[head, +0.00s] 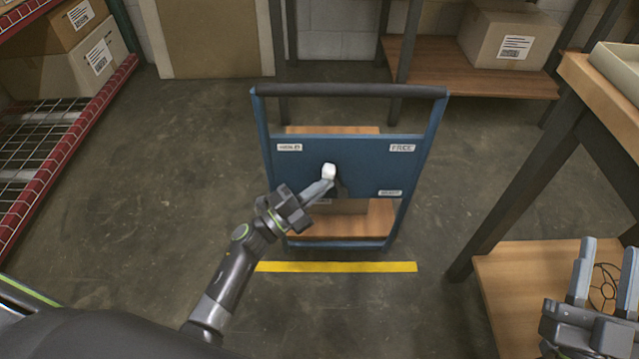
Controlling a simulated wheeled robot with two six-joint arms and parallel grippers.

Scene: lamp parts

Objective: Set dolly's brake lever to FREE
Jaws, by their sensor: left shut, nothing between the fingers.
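The dolly (434,135) stands upright ahead of me, with a blue frame, a dark top handle bar and a blue cross panel. The panel has a FREE label (402,148) at its upper right, another label (290,147) at its upper left and one (390,193) at its lower right. The brake lever's white knob (329,171) shows near the panel's middle; its arm is mostly hidden behind my gripper. My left gripper (328,184) is shut and empty, its fingertips at or just below the knob; I cannot tell if they touch. My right gripper (606,276) is open at the lower right.
A yellow floor stripe (335,267) lies in front of the dolly. A red-edged rack (75,135) with boxes stands at the left. A wooden workbench (607,100) stands at the right, with a lower shelf. The floor between is clear.

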